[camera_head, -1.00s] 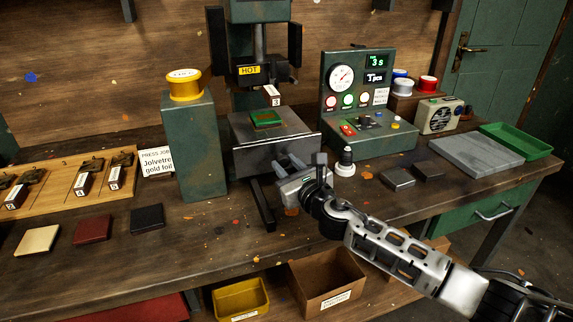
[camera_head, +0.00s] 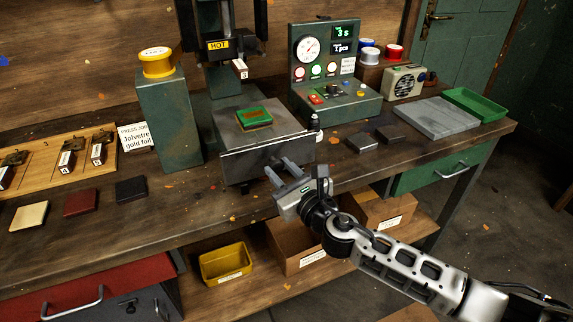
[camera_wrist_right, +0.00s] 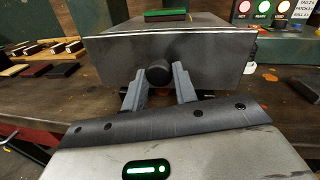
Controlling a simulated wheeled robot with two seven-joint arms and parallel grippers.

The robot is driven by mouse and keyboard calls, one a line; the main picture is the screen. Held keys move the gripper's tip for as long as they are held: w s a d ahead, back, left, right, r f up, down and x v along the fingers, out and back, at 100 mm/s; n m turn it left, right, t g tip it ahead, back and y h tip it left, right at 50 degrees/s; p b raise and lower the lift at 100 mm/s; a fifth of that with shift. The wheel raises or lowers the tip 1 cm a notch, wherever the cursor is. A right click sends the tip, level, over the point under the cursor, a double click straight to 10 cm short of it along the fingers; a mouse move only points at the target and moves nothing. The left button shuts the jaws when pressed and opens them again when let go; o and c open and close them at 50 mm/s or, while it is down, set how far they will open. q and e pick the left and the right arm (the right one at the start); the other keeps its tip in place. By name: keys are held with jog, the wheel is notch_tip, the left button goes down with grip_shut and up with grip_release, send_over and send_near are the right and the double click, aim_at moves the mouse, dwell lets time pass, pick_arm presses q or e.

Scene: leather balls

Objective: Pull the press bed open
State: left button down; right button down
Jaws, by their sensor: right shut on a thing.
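The press bed (camera_head: 228,135) is a grey metal block slid out in front of the press column, with its front near the bench's front edge. A green patch with a gold-brown edge (camera_head: 254,118) lies on top. A round dark knob (camera_wrist_right: 157,74) sits on the bed's front face in the right wrist view. My right gripper (camera_head: 279,172) is at that front face, and its two fingers are shut on the knob, one on each side. In the head view the knob is hidden by the fingers. My left gripper is not in view.
The hot head (camera_head: 218,45) hangs above and behind the bed. A green post with a gold foil roll (camera_head: 157,62) stands left, and the control box (camera_head: 335,98) right. Leather squares (camera_head: 80,201) lie front left. Boxes (camera_head: 225,263) sit on the lower shelf.

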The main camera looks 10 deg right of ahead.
jog(key=shift+s, duration=0.1)
jog(key=c, duration=1.1)
grip_release()
jog(key=b+v, duration=0.2)
jog(key=v, duration=1.3)
jog(key=shift+s+d+r, duration=0.1)
jog(key=shift+s, duration=0.3)
